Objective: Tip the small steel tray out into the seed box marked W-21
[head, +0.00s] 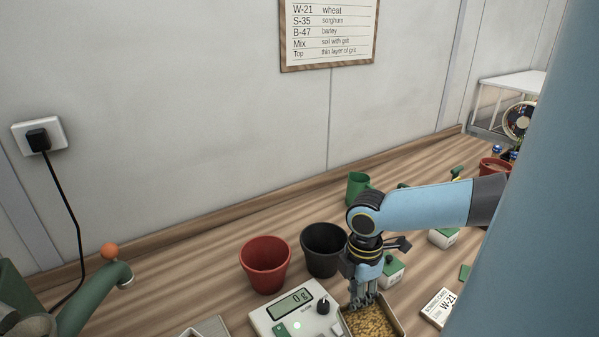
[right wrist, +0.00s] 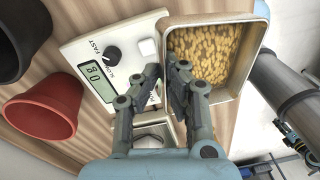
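A small steel tray (head: 385,327) filled with yellow-brown seeds is at the lower middle of the head view, right of the scale. It also shows large in the right wrist view (right wrist: 232,85). My right gripper (head: 362,300) points down at its scale-side wall. In the right wrist view the fingertips (right wrist: 164,68) are close together, one on each side of that wall, shut on it. A white piece marked W-21 (head: 441,302) lies right of the tray. I cannot tell whether it is a card or a box face. My left gripper is not in view.
The scale (head: 271,317) reads 0 g. A red pot (head: 265,266) and a black pot (head: 322,249) stand behind it. Another shallow tray (right wrist: 150,137) sits beside the scale. A green spout (head: 90,300) is at left.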

